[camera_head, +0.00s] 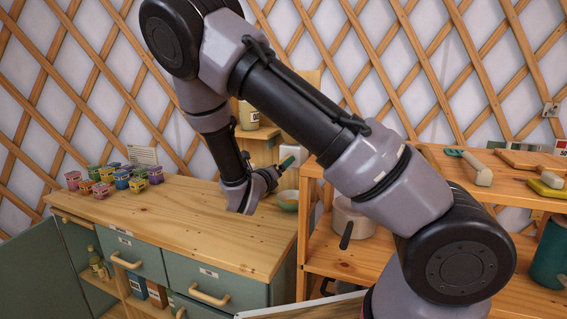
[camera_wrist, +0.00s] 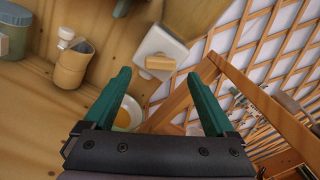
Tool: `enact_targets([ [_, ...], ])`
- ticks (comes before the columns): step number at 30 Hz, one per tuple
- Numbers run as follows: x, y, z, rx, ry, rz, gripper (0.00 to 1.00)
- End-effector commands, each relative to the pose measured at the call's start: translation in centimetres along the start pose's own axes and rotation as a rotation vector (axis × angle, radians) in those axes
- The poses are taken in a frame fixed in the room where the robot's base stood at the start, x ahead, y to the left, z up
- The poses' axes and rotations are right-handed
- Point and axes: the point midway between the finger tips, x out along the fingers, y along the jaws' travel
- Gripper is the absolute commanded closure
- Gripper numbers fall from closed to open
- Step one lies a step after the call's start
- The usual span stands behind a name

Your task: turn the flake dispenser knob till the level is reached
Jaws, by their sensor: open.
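The dispenser is a white block (camera_wrist: 158,50) with a pale hopper (camera_wrist: 195,15) against it, in the wrist view. A light wooden knob (camera_wrist: 160,62) sits on the white face. In the head view part of the white body (camera_head: 291,154) shows behind my arm; the knob is hidden there. A bowl (camera_head: 288,200) stands below it, and in the wrist view the bowl (camera_wrist: 128,114) holds something yellow-orange. My gripper (camera_wrist: 158,76) has teal fingers, open and empty. The knob appears between the fingertips, apart from them. The level inside the dispenser cannot be read.
A wooden counter (camera_head: 180,222) holds several coloured pots (camera_head: 123,178) at the left. A shelf unit (camera_head: 330,250) at the right carries tools and a pan (camera_head: 352,218). A brown cup (camera_wrist: 74,65) is left of the knob in the wrist view. The middle counter is clear.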

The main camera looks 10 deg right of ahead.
Motion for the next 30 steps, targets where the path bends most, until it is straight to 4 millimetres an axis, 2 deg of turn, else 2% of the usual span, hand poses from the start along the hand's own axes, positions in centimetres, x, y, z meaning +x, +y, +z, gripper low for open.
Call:
enact_targets([
  [3,2.0,-0.1,0.0,0.002,0.0,-0.003,0.1],
  [7,3.4,-0.1,0.0,0.001,0.0,-0.001,0.1],
  [18,4.0,0.0,0.0,0.003,0.0,-0.001,0.1],
  [19,4.0,0.0,0.0,0.002,0.0,-0.001,0.14],
  [20,4.0,0.0,0.0,0.002,0.0,-0.001,0.25],
  [21,4.0,0.0,0.0,0.002,0.0,-0.001,0.41],
  [25,4.0,0.0,0.0,0.002,0.0,-0.001,0.9],
  [26,4.0,0.0,0.0,0.002,0.0,-0.001,0.96],
  [30,4.0,0.0,0.0,0.009,0.0,-0.001,0.96],
])
